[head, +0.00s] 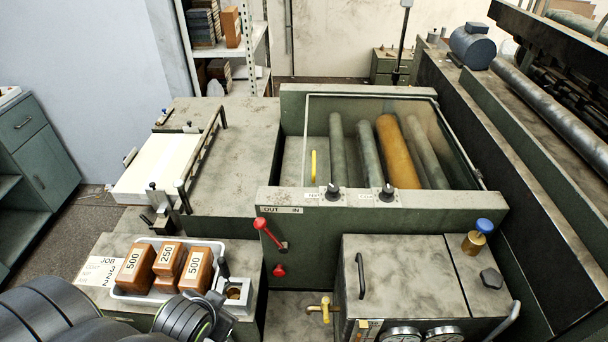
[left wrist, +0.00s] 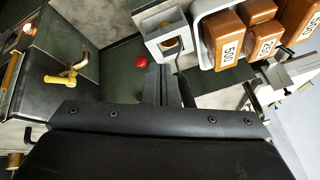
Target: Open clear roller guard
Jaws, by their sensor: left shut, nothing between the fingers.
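The clear roller guard (head: 355,112) is a see-through panel with a thin pale frame, lying over the roller bay in the head view. It appears closed. A yellow upright handle (head: 313,167) shows at its left part. Beneath it are several grey rollers (head: 369,150) and one orange-brown roller (head: 397,150). My left arm enters at the bottom left of the head view, well in front of the guard and apart from it. In the left wrist view my left gripper (left wrist: 159,72) is shut and empty near a red knob (left wrist: 141,62). My right gripper is not in view.
A red lever (head: 268,232) rises before the bay. A yellow valve (head: 324,309) and a green box (head: 400,265) stand in front. The air above the guard is clear.

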